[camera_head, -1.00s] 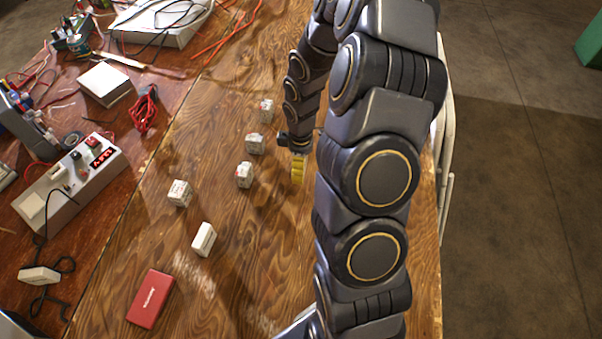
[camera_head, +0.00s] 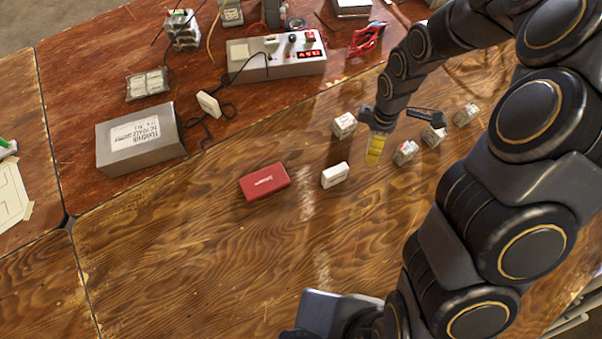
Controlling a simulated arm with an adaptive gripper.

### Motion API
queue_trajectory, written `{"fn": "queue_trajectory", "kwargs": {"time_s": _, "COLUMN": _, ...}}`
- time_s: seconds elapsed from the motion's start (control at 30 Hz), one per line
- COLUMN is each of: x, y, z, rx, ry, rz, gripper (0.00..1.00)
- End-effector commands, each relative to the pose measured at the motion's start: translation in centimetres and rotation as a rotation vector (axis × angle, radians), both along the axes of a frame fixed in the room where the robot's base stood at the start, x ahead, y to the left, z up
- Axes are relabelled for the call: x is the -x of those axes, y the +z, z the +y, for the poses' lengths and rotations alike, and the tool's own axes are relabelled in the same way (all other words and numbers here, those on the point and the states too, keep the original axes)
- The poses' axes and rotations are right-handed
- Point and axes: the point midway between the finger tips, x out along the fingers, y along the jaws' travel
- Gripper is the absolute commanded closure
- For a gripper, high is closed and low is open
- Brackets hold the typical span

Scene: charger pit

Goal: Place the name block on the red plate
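The red plate (camera_head: 264,182), a flat red rectangle with pale lettering, lies on the wooden table left of the middle; nothing lies on it. A plain white block (camera_head: 335,175) lies just right of it. Several small pale cubes with markings stand nearby: one (camera_head: 344,124) left of my gripper, others (camera_head: 405,152) (camera_head: 433,136) (camera_head: 466,114) in a slanting row to its right. The markings are too small to read, so I cannot tell which is the name block. My gripper (camera_head: 378,140), with a yellow part at its tip, hangs among the cubes. Its finger opening is unclear.
A grey metal box (camera_head: 140,138), a white plug-like piece (camera_head: 208,104) with dark cable and a control box (camera_head: 276,56) with a red display stand behind. Red wires (camera_head: 367,41) lie at the back. The table's front left is clear.

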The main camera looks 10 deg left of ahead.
Motion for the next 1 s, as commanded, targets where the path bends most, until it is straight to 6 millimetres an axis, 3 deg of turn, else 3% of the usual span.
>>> {"fn": "queue_trajectory", "kwargs": {"time_s": 0.03, "x": 0.2, "y": 0.0, "z": 2.6, "rx": 0.000, "ry": 0.086, "rz": 0.001, "gripper": 0.67}}
{"fn": "queue_trajectory", "kwargs": {"time_s": 0.3, "x": 3.4, "y": -0.2, "z": 13.6, "rx": 0.000, "ry": 0.489, "rz": 0.003, "gripper": 0.67}}
{"fn": "queue_trajectory", "kwargs": {"time_s": 0.5, "x": 6.6, "y": -0.2, "z": 19.3, "rx": 0.000, "ry": 0.718, "rz": 0.001, "gripper": 0.67}}
{"fn": "queue_trajectory", "kwargs": {"time_s": 0.6, "x": 7.7, "y": -0.2, "z": 20.9, "rx": 0.000, "ry": 0.786, "rz": 0.001, "gripper": 0.67}}
{"fn": "queue_trajectory", "kwargs": {"time_s": 0.77, "x": 8.6, "y": -0.7, "z": 21.9, "rx": 0.002, "ry": 0.834, "rz": 0.003, "gripper": 0.67}}
{"fn": "queue_trajectory", "kwargs": {"time_s": 1.0, "x": 8.7, "y": -4.2, "z": 21.8, "rx": 0.005, "ry": 0.838, "rz": 0.006, "gripper": 0.67}}
